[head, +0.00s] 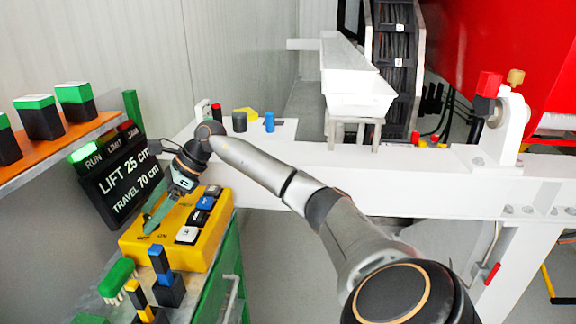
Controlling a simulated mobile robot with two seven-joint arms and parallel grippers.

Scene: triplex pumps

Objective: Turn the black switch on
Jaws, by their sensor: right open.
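A yellow control box (140,249) stands on the bench at the left, with a row of switches along its right side. A black switch (197,217) sits in that row, between a blue switch (205,203) and a white switch (187,235). Another dark switch (212,191) is at the far end of the row. Which way the black switch is tipped is too small to tell. My right gripper (153,220) is open and empty, pointing down over the left part of the box, left of the switches. The gripper hides part of the box's top. My left gripper is out of view.
A black display (120,175) reading LIFT 25 cm and TRAVEL 70 cm, with a green RUN lamp, stands behind the box. Small blocks and a green brush (117,277) lie in front. An orange shelf (60,148) holds green-topped blocks. A white beam (400,185) crosses behind my arm.

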